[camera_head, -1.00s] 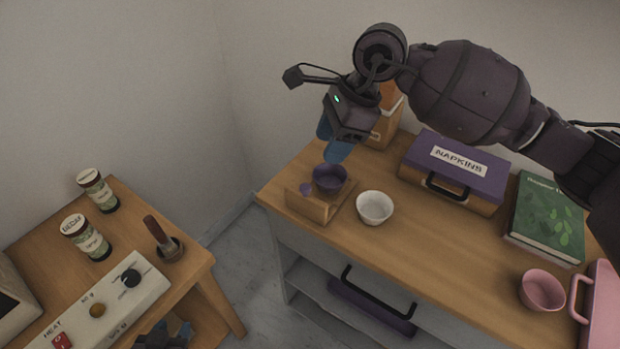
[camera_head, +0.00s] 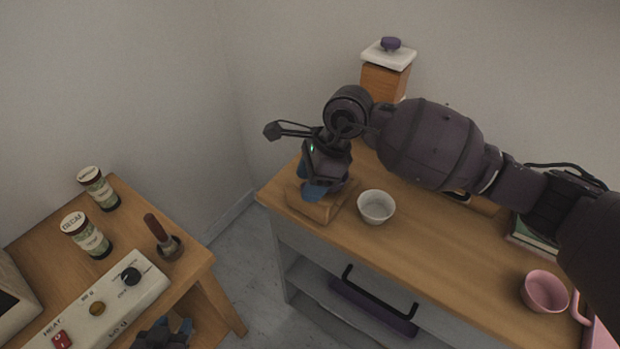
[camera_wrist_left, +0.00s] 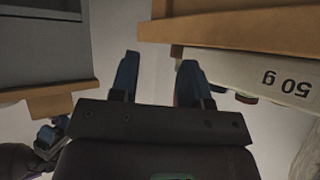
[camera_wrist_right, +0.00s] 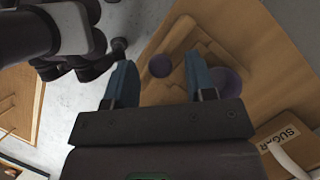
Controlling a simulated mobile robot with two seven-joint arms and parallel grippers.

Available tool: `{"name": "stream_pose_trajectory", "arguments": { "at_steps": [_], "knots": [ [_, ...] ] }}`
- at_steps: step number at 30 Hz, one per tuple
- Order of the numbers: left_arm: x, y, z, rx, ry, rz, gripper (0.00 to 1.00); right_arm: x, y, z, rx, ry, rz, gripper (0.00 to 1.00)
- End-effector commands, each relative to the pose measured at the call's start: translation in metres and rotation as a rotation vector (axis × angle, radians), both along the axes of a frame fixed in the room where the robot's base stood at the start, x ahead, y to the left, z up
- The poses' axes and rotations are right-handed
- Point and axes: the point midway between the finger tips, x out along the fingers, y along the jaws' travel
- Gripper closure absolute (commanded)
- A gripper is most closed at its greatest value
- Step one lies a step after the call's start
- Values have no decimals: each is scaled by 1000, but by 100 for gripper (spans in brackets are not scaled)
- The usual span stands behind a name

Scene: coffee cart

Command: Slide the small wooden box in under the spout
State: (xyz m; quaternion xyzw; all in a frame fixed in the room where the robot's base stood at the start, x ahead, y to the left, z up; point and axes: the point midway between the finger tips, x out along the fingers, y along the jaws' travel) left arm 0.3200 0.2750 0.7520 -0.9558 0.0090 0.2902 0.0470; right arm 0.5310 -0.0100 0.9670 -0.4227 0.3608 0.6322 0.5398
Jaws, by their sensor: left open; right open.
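The small wooden box (camera_head: 322,212) sits at the left end of the counter, largely covered by my right gripper in the head view. In the right wrist view its light wood (camera_wrist_right: 185,58) shows with a small purple knob (camera_wrist_right: 160,66) between my finger lines. My right gripper (camera_head: 322,188) is open, pointing down over the box; contact cannot be told. My left gripper (camera_wrist_left: 155,75) is open and empty, low by the left table; part shows in the head view (camera_head: 170,332). I cannot make out a spout.
A white bowl (camera_head: 376,207) stands just right of the box. A wooden canister (camera_head: 384,82) with white lid is behind; a SUGAR-labelled box (camera_wrist_right: 283,145) shows too. The left table has jars (camera_head: 86,235) and a control panel (camera_head: 100,300). A floor gap separates the tables.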

Motion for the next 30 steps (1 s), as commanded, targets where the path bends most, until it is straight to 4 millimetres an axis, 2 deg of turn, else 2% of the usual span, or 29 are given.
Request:
{"name": "stream_pose_trajectory", "arguments": {
  "at_steps": [4, 5, 14, 20, 23, 27, 30],
  "knots": [
    [0, 0, 0, 0, 0, 0, 57, 0, 0, 0, 0, 0, 0, 50],
    [0, 0, -1, 0, 1, 0, 57, 0, 0, 0, 0, 0, 0, 53],
    [-6, 1, -5, 0, 14, 3, 57, 0, 0, 0, 0, 0, -1, 99],
    [-10, 1, -8, 0, 24, 6, 57, 1, -1, 0, 0, 0, -1, 100],
    [-12, 1, -15, 0, 32, 6, 57, 10, -7, -2, -2, 1, -3, 100],
    [-15, 1, -30, 0, 49, 4, 57, 38, -27, -7, -4, 4, -6, 100],
    [-9, -1, -36, -1, 46, -1, 57, 61, -44, -8, -4, 5, -6, 100]
  ]
}}
